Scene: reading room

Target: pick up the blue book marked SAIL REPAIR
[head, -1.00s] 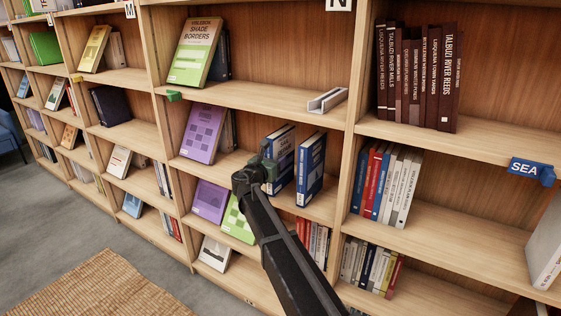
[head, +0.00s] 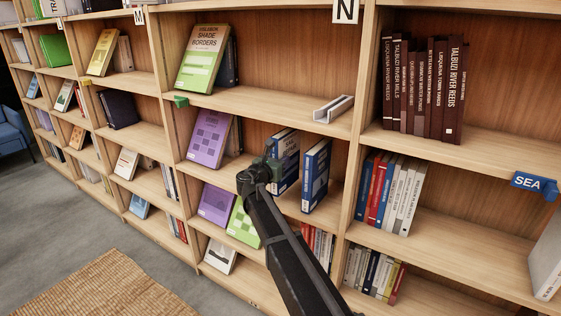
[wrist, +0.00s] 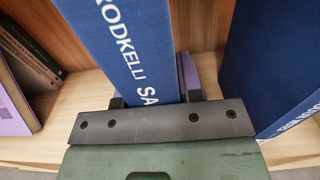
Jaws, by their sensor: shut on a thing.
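The blue book (head: 291,178) stands upright on the middle shelf of the bay marked N, its spine facing out. In the wrist view the book (wrist: 118,40) shows white letters reading "RODKELLI SA", the rest hidden by my gripper. In the head view its lettering is partly covered by my gripper (head: 268,168). My gripper is shut on this book's spine side, and in the wrist view its fingers (wrist: 157,98) lie on either side of the book. Whether the book is clear of the shelf board, I cannot tell.
Another blue book (head: 316,176) stands close on the right, with a gap between; it also shows in the wrist view (wrist: 270,60). A purple book (head: 208,138) leans on the left. The upright (head: 350,185) is farther right.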

